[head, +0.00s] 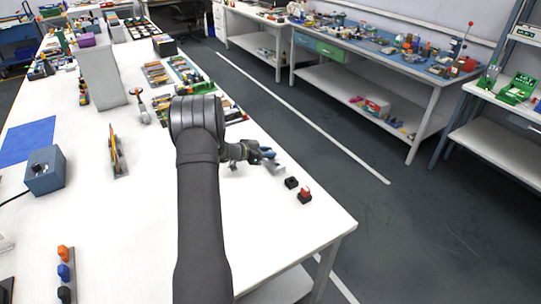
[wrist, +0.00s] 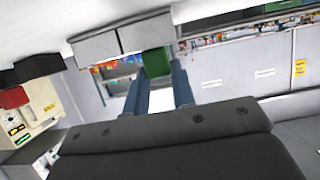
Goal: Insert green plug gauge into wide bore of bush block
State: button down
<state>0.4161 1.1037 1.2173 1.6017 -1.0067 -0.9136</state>
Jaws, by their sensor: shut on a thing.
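My gripper shows in the head view (head: 266,155) at the end of my dark arm, low over the right part of the white table. In the wrist view my gripper's two blue fingers (wrist: 159,78) are shut on the green plug gauge (wrist: 155,61), of which only a green end shows. A grey block, seemingly the bush block (wrist: 146,33), lies right by the gauge's end; it also shows in the head view (head: 276,169), partly hidden by the fingers. Its bores are not visible. I cannot tell whether the gauge is above the block or partly in it.
Two small black blocks stand right of the gripper, one bare (head: 291,182) and one with a red top (head: 305,195). The table's right edge is close beyond them. A grey post (head: 101,78) and a blue box (head: 45,171) stand left. The front table is mostly clear.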

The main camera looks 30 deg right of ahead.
jog(key=shift+r, duration=0.65)
notch_tip(320, 180, up, 3)
jog(key=shift+f, duration=0.1)
jog(key=s+d+r, duration=0.4)
jog(key=s+r, duration=0.2)
jog(key=s, duration=0.4)
send_over(274, 166)
jog(key=f, duration=0.1)
jog(key=shift+f, duration=0.1)
jog(key=shift+f, duration=2.8)
jog(key=shift+f, duration=1.6)
